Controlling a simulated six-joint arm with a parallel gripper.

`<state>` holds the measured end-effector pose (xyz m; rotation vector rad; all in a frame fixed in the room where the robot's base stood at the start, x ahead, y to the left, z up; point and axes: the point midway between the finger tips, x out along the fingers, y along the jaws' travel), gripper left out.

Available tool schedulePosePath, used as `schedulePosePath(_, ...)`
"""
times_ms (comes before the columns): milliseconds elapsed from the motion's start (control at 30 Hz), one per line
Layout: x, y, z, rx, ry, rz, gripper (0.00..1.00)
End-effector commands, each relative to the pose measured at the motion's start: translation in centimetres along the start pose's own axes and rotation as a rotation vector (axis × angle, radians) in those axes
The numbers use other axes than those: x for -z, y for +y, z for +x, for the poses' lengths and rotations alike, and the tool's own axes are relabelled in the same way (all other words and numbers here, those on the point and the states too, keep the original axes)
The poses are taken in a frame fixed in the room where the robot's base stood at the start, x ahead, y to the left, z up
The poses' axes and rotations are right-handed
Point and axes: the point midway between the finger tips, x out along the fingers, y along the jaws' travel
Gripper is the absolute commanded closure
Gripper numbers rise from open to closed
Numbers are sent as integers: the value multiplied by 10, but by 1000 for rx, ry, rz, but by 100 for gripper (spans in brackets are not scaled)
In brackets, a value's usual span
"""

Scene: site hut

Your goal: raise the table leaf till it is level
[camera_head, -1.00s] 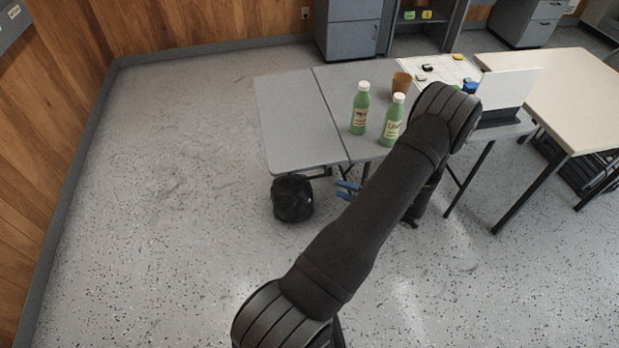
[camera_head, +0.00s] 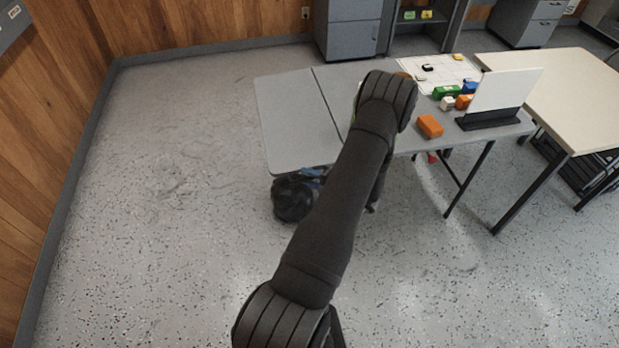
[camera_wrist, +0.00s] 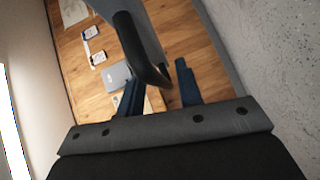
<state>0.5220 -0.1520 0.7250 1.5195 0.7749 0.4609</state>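The grey table leaf (camera_head: 292,120) is at the left end of the grey table (camera_head: 405,142), past a dark seam. It looks roughly in line with the main top; I cannot tell a small tilt. My gripper's blue fingers (camera_head: 315,172) show partly under the leaf's front edge; my arm hides much of the area. In the wrist view my gripper (camera_wrist: 157,80) is open, its blue fingers apart. A dark curved bar (camera_wrist: 140,42) ends near or between the fingertips; I cannot tell whether it touches them or what part it is.
Orange block (camera_head: 430,126), other blocks and a white panel (camera_head: 505,90) stand on the main top. A cream table (camera_head: 555,95) is at right. The floor at left is clear.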

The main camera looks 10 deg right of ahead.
Motion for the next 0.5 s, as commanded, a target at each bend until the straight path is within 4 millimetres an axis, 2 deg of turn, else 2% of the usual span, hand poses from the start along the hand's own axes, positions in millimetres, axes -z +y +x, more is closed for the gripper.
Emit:
schedulePosePath(67, 0, 0, 0, 0, 0, 0, 68)
schedulePosePath(233, 0, 0, 0, 0, 0, 0, 100)
schedulePosePath(500, 0, 4, -1, -15, 4, 12, 100)
